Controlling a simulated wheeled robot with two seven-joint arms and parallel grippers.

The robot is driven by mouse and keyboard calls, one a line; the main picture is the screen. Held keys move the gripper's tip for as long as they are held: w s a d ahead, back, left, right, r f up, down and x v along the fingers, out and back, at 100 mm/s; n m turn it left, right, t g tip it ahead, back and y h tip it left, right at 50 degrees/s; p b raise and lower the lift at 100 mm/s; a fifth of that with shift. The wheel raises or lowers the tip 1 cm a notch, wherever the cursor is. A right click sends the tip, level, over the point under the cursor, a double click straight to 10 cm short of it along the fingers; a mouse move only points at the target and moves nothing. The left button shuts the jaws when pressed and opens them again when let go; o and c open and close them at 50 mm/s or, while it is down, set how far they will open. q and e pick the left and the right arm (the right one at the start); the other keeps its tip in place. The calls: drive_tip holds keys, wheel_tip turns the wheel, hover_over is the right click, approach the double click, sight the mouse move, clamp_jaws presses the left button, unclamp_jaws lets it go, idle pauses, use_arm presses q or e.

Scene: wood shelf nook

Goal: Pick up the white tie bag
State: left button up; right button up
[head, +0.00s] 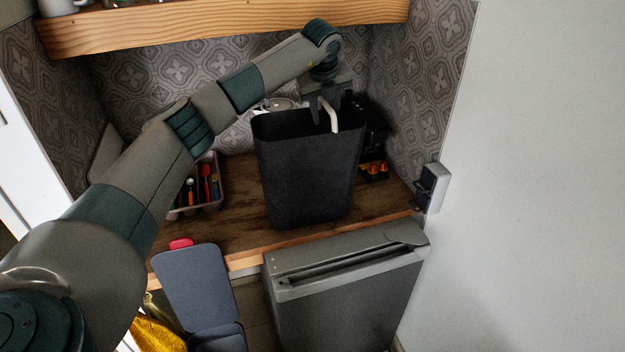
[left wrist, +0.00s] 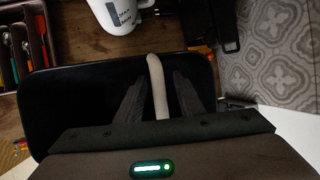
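A pale, thin, curved strip, which looks like the white tie bag (head: 328,113), stands at the mouth of a tall black bin (head: 305,175). In the left wrist view the strip (left wrist: 158,85) rises between my two fingers, with a narrow gap showing on each side. My left gripper (head: 325,108) reaches down over the bin's opening and is open around the strip. The lower part of the strip is hidden by the gripper body in the wrist view. My right gripper is not in view.
A tray of utensils (head: 207,185) stands left of the bin. A wooden shelf (head: 220,25) hangs above. A grey appliance (head: 345,290) is below the counter.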

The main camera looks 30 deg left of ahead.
use_arm(q)
drive_tip(key=shift+w+f, duration=0.1)
drive_tip(key=shift+f, duration=0.2)
drive_tip(key=shift+c, duration=0.7)
clamp_jaws()
drive_tip(key=shift+r, duration=0.15)
